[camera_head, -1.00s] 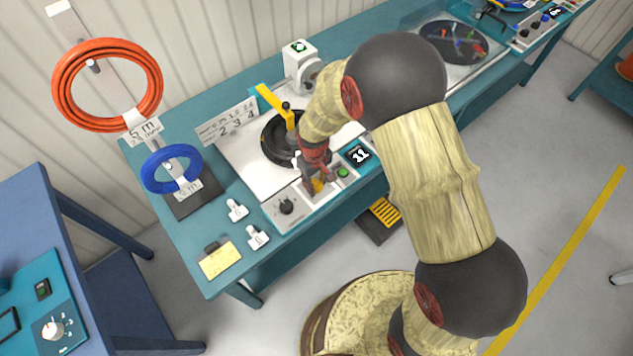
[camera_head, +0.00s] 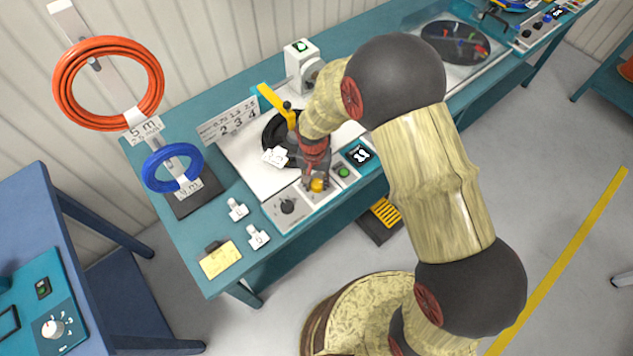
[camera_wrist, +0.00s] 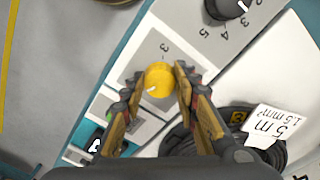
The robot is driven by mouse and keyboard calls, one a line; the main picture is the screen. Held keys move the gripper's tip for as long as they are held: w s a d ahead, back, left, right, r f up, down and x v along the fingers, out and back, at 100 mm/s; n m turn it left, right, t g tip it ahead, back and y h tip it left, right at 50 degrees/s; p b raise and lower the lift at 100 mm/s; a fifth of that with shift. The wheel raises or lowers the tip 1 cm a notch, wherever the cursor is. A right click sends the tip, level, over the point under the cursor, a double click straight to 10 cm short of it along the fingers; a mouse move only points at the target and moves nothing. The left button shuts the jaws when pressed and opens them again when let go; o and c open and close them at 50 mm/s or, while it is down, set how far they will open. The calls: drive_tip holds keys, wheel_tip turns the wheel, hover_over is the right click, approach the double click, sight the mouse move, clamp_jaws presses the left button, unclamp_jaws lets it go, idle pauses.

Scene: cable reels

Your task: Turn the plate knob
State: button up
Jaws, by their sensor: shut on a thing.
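The yellow knob (camera_wrist: 158,78) with a white mark sits on a grey panel with a "3" beside it. It also shows in the head view (camera_head: 317,185); no label tells whether it is the plate knob. My gripper (camera_wrist: 161,73) comes down over it, with one finger on each side, shut on it. In the head view my gripper (camera_head: 314,175) partly hides the panel there. A black knob (camera_wrist: 226,8) with a number scale stands on the neighbouring panel, apart from my fingers; it also shows in the head view (camera_head: 287,206).
A black cable coil (camera_head: 275,130) with a white tag lies on the plate behind my gripper, under a yellow arm (camera_head: 276,104). A green button (camera_head: 343,171) and a display (camera_head: 359,155) are close on the right. White clips (camera_head: 237,209) lie at the left.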

sight(315, 183)
drive_tip(key=shift+m, duration=0.5)
drive_tip(key=o, duration=1.2)
drive_tip(key=shift+c, duration=0.2)
wheel_tip(315, 183, up, 12)
drive_tip(key=shift+a, duration=0.25)
drive_tip(key=shift+w, duration=0.1)
